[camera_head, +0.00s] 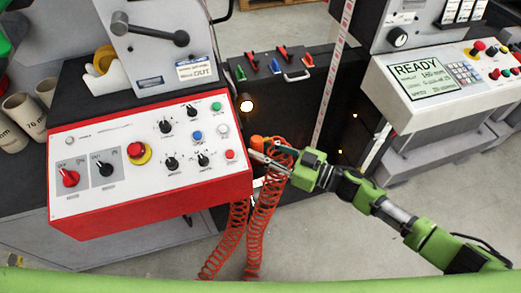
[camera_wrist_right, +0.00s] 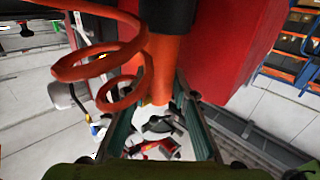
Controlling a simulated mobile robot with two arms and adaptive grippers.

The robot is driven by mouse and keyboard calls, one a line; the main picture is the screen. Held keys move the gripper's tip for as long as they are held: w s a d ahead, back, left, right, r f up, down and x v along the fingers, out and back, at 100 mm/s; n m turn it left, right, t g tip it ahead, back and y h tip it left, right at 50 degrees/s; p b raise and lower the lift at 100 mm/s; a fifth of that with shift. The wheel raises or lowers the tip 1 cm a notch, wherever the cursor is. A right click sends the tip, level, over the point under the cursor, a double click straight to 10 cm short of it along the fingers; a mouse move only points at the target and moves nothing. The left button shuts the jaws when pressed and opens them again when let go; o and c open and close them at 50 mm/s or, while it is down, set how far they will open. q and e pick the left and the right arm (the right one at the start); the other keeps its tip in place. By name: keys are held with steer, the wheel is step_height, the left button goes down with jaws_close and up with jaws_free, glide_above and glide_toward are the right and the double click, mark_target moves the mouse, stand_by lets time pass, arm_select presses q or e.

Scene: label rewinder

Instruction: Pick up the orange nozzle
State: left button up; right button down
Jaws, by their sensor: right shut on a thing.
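The orange nozzle (camera_head: 257,142) is at the right end of the red-sided control panel (camera_head: 150,205), with its coiled orange hose (camera_head: 262,215) hanging below. My right gripper (camera_head: 268,156) reaches it from the right, beside the panel's edge. In the right wrist view the nozzle (camera_wrist_right: 167,68) stands between the two fingers (camera_wrist_right: 160,115), with a dark part above it. The gripper is shut on the nozzle; the exact contact is partly hidden. Loops of the hose (camera_wrist_right: 100,60) cross in front on the left. My left gripper is not in view.
The panel carries several knobs and a red stop button (camera_head: 137,150). A dark cabinet with small coloured levers (camera_head: 275,66) stands behind. A second machine with a READY screen (camera_head: 422,78) is at the right. Grey floor (camera_head: 330,225) is open below my right arm.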

step_height(320, 180, up, 26)
steer(key=p, duration=1.1)
steer(key=shift+p, duration=0.4)
steer(key=shift+r, duration=0.1)
